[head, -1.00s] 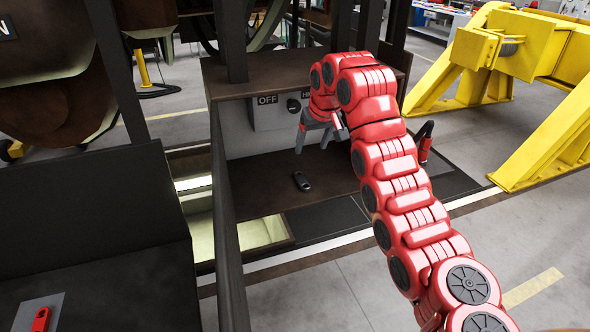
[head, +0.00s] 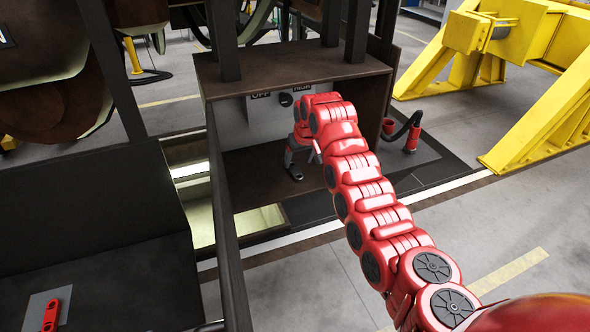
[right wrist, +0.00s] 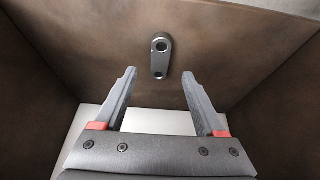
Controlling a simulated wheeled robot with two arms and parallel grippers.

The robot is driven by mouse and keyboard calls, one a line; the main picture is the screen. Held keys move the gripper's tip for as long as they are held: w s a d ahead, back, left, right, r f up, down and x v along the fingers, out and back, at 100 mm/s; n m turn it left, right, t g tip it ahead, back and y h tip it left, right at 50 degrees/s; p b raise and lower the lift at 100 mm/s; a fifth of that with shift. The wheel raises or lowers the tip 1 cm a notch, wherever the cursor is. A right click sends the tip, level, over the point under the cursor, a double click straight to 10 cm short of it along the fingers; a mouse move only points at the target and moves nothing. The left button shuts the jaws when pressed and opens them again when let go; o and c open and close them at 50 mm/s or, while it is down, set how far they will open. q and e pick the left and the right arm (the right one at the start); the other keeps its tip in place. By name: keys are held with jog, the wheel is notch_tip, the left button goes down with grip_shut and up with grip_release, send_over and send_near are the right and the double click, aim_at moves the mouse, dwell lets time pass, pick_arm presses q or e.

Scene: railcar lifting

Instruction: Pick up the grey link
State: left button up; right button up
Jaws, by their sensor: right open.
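The grey link (right wrist: 160,55) is a dark, elongated piece with a hole at each end. In the right wrist view it lies on a brown surface just beyond my right gripper (right wrist: 159,76), in line with the gap between the fingertips. The fingers are open with nothing between them, apart from the link as far as this view shows. In the head view the right gripper (head: 302,152) points down into the brown recess, and the link (head: 295,174) shows at its tips, partly covered. My left gripper is not in view.
A brown housing (head: 230,86) with a panel marked OFF and HIGH and a dark knob (head: 286,99) encloses the recess. A dark post (head: 228,225) stands at its left. A red link (head: 50,316) lies on a grey plate at lower left. Yellow stands (head: 545,125) are at right.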

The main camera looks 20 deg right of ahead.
aim_at(295, 170)
jog(key=p+x, duration=0.2)
jog(key=x, duration=0.1)
jog(key=shift+f, duration=0.2)
jog(key=shift+x, duration=0.95)
grip_shut()
